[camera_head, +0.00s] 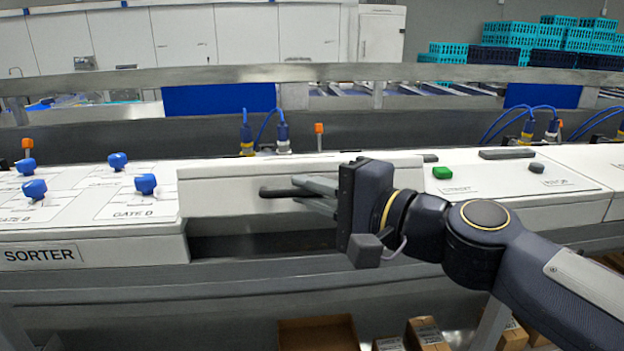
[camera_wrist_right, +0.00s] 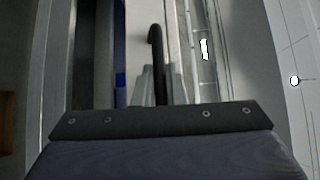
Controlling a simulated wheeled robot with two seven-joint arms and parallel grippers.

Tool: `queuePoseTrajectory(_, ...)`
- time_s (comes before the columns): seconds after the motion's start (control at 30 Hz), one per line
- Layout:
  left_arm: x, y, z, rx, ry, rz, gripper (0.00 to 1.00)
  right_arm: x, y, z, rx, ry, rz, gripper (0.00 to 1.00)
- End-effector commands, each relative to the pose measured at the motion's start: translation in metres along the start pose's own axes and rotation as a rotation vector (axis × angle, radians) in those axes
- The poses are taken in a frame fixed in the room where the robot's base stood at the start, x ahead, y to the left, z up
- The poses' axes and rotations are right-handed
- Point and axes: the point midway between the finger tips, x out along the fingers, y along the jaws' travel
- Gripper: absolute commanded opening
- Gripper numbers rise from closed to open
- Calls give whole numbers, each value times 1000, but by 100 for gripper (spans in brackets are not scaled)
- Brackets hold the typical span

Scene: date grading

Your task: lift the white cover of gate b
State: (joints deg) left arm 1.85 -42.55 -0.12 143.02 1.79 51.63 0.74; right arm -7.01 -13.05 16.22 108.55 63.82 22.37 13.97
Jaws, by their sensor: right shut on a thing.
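The white cover (camera_head: 220,200) is a long panel in the middle of the sorter's white top in the head view. A dark opening shows below its lower front edge, so the cover stands off the housing there. A black bar handle (camera_head: 272,192) sits at the cover's front; it also shows as a hooked black bar in the right wrist view (camera_wrist_right: 157,50). My right gripper (camera_head: 312,190) reaches in from the right, its grey fingers shut on the handle. The right part of the cover is hidden behind my gripper. No gate b label is readable. My left gripper is out of view.
Blue knobs (camera_head: 146,183) stand on white panels at the left, by the SORTER sign (camera_head: 40,255). A green button (camera_head: 442,173) and a dark grey button (camera_head: 536,168) are at the right. A metal rail (camera_head: 230,74) runs behind. Open cardboard boxes (camera_head: 318,334) lie below.

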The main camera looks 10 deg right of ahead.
Motion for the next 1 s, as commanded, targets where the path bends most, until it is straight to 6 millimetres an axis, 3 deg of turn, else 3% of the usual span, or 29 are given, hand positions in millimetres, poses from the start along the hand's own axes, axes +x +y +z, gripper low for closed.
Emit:
queuePoseTrajectory(0.03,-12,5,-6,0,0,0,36,1,-17,0,-3,-1,-3,0)
queuePoseTrajectory(0.4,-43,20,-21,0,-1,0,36,11,-68,-11,-6,0,-4,0)
queuePoseTrajectory(0.63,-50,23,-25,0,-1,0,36,15,-80,-15,-5,1,-4,0)
queuePoseTrajectory(1.0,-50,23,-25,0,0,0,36,16,-81,-16,-6,1,-4,0)
